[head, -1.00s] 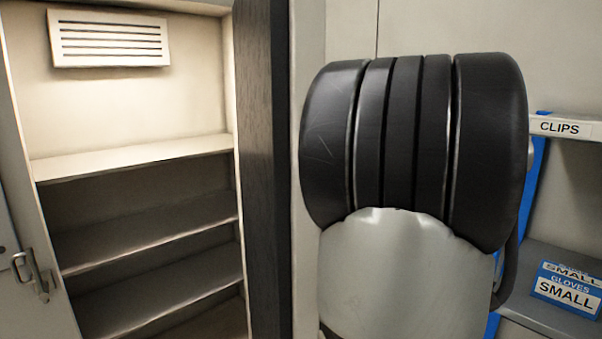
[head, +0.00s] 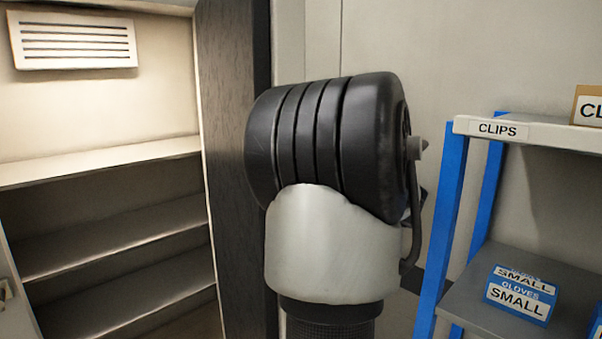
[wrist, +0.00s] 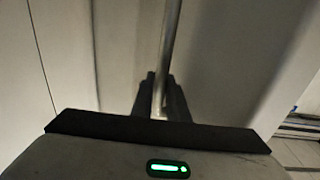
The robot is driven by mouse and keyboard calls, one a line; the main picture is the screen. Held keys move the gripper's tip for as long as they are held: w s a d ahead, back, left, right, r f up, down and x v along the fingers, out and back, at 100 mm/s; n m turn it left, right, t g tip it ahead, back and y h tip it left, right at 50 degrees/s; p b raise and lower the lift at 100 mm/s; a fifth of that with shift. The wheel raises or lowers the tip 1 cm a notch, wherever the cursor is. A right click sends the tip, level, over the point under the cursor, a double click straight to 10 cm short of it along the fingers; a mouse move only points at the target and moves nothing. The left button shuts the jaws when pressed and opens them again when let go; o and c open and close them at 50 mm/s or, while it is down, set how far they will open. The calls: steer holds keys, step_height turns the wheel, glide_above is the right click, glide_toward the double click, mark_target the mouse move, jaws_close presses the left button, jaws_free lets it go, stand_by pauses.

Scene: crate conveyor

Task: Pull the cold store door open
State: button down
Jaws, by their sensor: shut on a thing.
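The cold store door (head: 290,45) stands open, with its dark edge (head: 235,160) beside the lit opening in the head view. Much of the door is hidden behind my arm. In the wrist view, a vertical metal bar handle (wrist: 171,35) runs down between the two dark fingers of my gripper (wrist: 160,98). My gripper is shut on this handle.
The store's pale shelves (head: 110,160) and a white wall vent (head: 73,41) show at left. At right stands a blue-framed rack (head: 443,230) labelled CLIPS, holding a gloves box (head: 520,295) marked SMALL. It is close to my arm's right side.

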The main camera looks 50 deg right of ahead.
stand_by(0.4)
steer(key=c, duration=2)
jaws_free()
steer(key=s+a+b, duration=0.1)
steer(key=s+b, duration=0.1)
steer(key=s, duration=1.5)
steer(key=shift+s, duration=0.2)
steer(key=shift+w, duration=0.1)
